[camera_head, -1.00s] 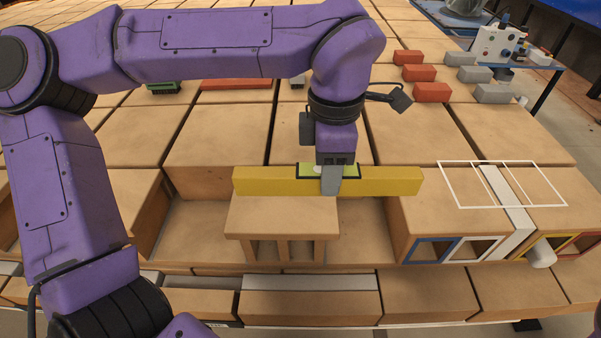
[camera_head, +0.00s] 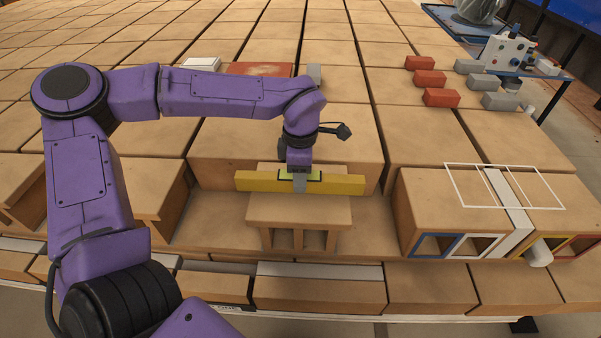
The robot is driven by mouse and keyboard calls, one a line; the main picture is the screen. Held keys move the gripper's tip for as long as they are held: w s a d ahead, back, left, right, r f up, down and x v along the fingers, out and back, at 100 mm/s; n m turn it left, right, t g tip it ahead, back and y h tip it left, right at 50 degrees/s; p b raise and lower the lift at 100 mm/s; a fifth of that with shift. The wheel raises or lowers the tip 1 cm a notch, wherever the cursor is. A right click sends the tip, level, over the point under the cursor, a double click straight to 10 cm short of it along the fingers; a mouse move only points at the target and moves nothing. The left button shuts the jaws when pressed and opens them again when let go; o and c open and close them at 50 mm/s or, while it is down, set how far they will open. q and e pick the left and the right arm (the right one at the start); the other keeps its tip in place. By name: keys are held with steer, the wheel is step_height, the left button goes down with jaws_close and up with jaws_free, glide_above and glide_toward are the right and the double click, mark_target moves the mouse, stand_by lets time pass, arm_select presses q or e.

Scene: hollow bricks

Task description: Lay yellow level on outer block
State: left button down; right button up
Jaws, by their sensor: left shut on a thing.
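My left gripper (camera_head: 299,187) is shut on the yellow level (camera_head: 343,185), gripping it near its middle. The level is long and lies roughly level, left to right, just behind and above a small hollow block (camera_head: 300,213) with open slots in front. I cannot tell whether it touches anything. To the right stand two hollow blocks side by side, a left one (camera_head: 425,208) and a right one (camera_head: 557,220), with a pale grey strip (camera_head: 514,218) between them. A white outline (camera_head: 462,187) spans their tops. I cannot tell which is the outer block. My right gripper is out of view.
Rows of large tan blocks (camera_head: 290,145) fill the back. Several red bricks (camera_head: 430,79) and grey bricks (camera_head: 473,66) lie at the back right, near a blue table (camera_head: 530,70) with a control box. An open gap lies between the small block and the right-hand blocks.

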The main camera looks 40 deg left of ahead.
arm_select(q)
steer(key=c, duration=0.6)
jaws_free()
steer(key=shift+s, duration=0.1)
steer(key=shift+c, duration=0.2)
step_height(320, 180, up, 12)
steer(key=shift+r, duration=0.15)
